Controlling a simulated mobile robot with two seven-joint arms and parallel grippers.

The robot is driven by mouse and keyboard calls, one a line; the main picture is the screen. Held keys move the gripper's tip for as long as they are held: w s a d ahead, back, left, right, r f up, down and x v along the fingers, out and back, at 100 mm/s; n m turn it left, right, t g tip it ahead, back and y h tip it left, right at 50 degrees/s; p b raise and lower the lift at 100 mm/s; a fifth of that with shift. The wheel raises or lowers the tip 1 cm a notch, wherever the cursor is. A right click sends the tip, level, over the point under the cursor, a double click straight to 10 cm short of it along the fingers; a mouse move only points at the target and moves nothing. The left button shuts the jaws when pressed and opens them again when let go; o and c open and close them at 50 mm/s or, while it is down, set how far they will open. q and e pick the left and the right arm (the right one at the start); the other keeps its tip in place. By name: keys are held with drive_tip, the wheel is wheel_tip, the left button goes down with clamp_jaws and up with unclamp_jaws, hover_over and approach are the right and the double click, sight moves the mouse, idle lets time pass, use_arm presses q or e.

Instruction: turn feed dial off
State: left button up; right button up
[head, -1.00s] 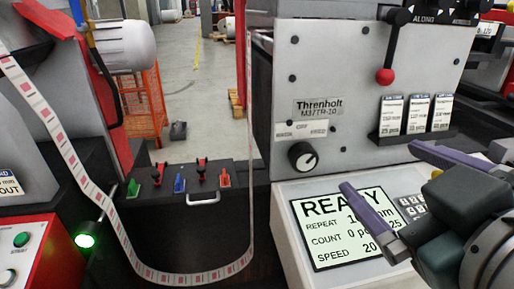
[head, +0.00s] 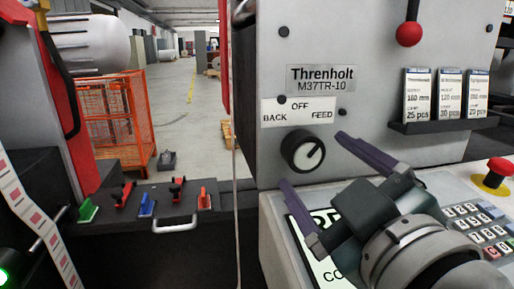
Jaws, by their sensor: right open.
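I see no contact with the dial, and cannot judge the remaining depth gap. My left gripper is not in view.
A red-knobbed lever (head: 409,34) and a card rack (head: 443,125) are up and right of the dial. Below are a partly hidden display (head: 299,222), a keypad (head: 472,222) and a red stop button (head: 498,170). A paper web (head: 36,217) runs at left.

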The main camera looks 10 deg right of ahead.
sight(307, 156)
drive_tip(key=shift+w, duration=1.85)
drive_tip(key=c, duration=1.4)
drive_tip(key=n+p, duration=0.1)
drive_tip(key=n, duration=0.4)
drive_tip(key=shift+n, duration=1.3)
